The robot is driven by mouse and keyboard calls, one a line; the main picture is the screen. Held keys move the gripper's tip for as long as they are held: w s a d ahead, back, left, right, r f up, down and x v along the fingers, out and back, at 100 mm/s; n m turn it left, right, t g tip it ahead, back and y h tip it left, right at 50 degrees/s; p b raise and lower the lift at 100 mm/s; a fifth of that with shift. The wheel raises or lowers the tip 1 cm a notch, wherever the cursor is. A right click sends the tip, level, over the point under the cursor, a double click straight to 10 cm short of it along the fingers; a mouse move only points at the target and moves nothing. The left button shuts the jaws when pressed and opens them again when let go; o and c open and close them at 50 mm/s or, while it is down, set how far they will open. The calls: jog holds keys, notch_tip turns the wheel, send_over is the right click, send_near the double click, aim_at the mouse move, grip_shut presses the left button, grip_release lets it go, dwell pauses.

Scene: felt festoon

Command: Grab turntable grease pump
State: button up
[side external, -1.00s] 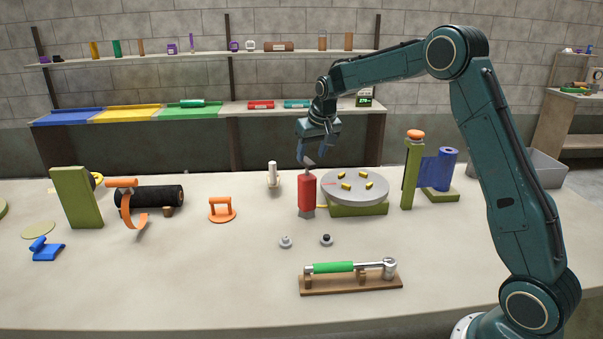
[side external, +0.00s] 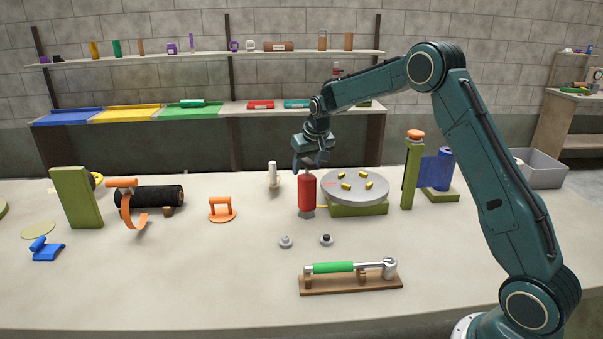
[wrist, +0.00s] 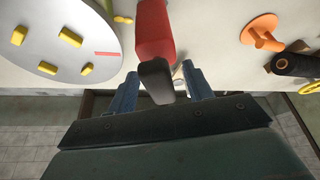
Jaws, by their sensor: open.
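The grease pump (side external: 307,193) is a red upright cylinder with a grey base, standing on the table just left of the turntable (side external: 355,184). The turntable is a grey disc with several yellow blocks, on a green base. My gripper (side external: 310,165) is over the top of the pump, pointing down. In the wrist view the red pump (wrist: 153,30) and its black top part (wrist: 157,80) show between the two blue fingers of my gripper (wrist: 163,88). The fingers are apart, with a gap on each side of the black part.
A white post (side external: 273,174) stands just left of the pump. An orange handle (side external: 221,209) is farther left. Two small knobs (side external: 286,241) lie in front, and a green-handled tool (side external: 334,267) rests on a wooden stand. The table between is clear.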

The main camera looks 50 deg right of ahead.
grip_shut()
jog(key=shift+r, duration=0.1)
jog(key=shift+r, duration=0.1)
dwell(0.5)
notch_tip(320, 180, up, 20)
dwell(0.7)
dwell(0.5)
